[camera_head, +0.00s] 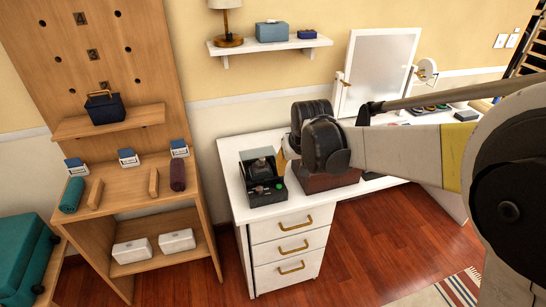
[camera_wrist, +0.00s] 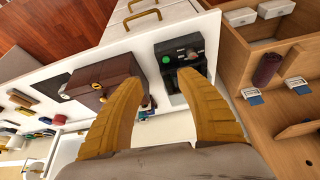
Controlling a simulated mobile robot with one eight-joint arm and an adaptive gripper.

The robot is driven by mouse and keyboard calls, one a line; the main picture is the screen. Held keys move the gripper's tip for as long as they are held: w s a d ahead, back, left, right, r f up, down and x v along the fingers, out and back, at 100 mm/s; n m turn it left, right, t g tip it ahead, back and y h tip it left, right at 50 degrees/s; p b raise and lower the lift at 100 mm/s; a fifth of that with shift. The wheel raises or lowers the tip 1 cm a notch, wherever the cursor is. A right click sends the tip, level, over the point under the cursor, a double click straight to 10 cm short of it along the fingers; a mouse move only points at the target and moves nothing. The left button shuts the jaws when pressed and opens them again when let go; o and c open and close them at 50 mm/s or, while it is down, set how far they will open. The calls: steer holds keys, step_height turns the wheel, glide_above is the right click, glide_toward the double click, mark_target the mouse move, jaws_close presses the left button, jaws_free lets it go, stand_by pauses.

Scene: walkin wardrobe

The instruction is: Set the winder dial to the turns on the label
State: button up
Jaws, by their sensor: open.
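The watch winder is a black box (camera_head: 265,199) at the left end of the white dresser, with a clear raised cover. The dial's setting and any label with turns are too small to read. My gripper (camera_wrist: 162,80) is open and empty, with its yellow fingers spread above the dresser. The winder lies just beyond the right fingertip in the wrist view. In the head view my wrist hides most of the fingers.
A brown box (camera_wrist: 104,83) with a clasp sits beside the winder on the white dresser (camera_head: 236,197). A wooden shelf unit (camera_head: 130,168) with rolls and small cards stands to the left. A framed mirror (camera_head: 380,70) stands behind. Small items crowd the desk further right.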

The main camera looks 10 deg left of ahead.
steer(key=n, duration=0.1)
glide_toward(259, 188)
steer(key=shift+g, duration=0.3)
steer(key=b+x, duration=0.1)
steer(key=x, duration=0.4)
steer(key=b+x, duration=0.2)
steer(key=x, duration=0.3)
steer(key=shift+w, duration=0.25)
jaws_close()
